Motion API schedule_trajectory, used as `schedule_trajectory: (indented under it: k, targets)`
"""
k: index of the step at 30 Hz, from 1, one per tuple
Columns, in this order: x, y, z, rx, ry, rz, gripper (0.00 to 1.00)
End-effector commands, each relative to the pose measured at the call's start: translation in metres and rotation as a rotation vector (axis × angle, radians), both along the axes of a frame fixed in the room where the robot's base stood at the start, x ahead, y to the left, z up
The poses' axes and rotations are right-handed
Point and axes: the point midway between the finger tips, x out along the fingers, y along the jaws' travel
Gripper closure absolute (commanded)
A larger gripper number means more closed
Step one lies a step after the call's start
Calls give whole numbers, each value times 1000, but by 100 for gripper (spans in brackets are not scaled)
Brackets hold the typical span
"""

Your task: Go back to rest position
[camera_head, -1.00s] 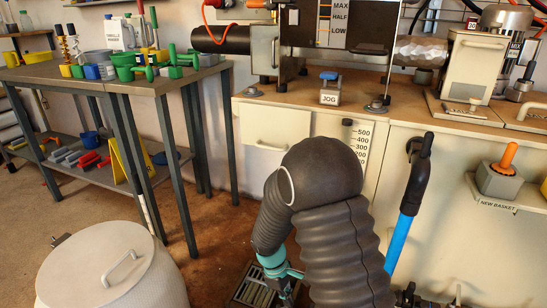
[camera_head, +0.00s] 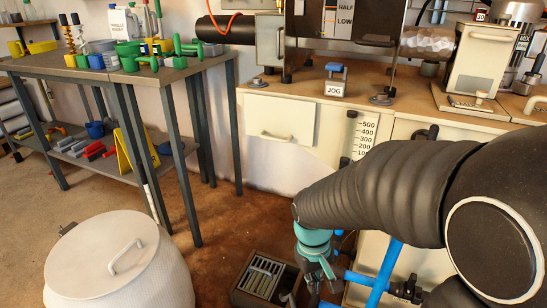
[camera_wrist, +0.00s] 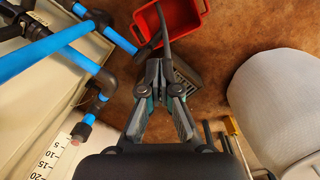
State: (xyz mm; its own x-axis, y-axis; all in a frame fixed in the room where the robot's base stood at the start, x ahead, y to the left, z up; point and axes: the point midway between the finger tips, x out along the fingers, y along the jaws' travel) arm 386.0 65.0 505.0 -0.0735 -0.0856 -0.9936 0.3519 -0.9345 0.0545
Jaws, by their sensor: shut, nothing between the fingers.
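My gripper (camera_head: 322,278) points down at the lower middle of the head view, at the end of my dark ribbed arm. It is left of the blue pipes and right of the floor grate. In the wrist view my gripper (camera_wrist: 162,50) has its fingers together with nothing held. Part of a red bin (camera_wrist: 188,28) lies beyond the fingertips there. The arm hides part of the cabinet front and the pipes in the head view.
Blue pipes (camera_head: 384,275) stand close to the gripper's right. A slotted grate (camera_head: 262,278) is on the floor to its left. A pale lidded drum (camera_head: 120,260) stands at lower left. A workbench (camera_head: 185,70) with tools stands behind. Brown floor between is clear.

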Motion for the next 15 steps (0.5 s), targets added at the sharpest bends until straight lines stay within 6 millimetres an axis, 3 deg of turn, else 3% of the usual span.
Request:
schedule_trajectory:
  k: [3, 15]
  targets:
    - [-10, -7, 24, 24, -54, -54, 100]
    - [-47, -30, 89, 99, -237, -201, 100]
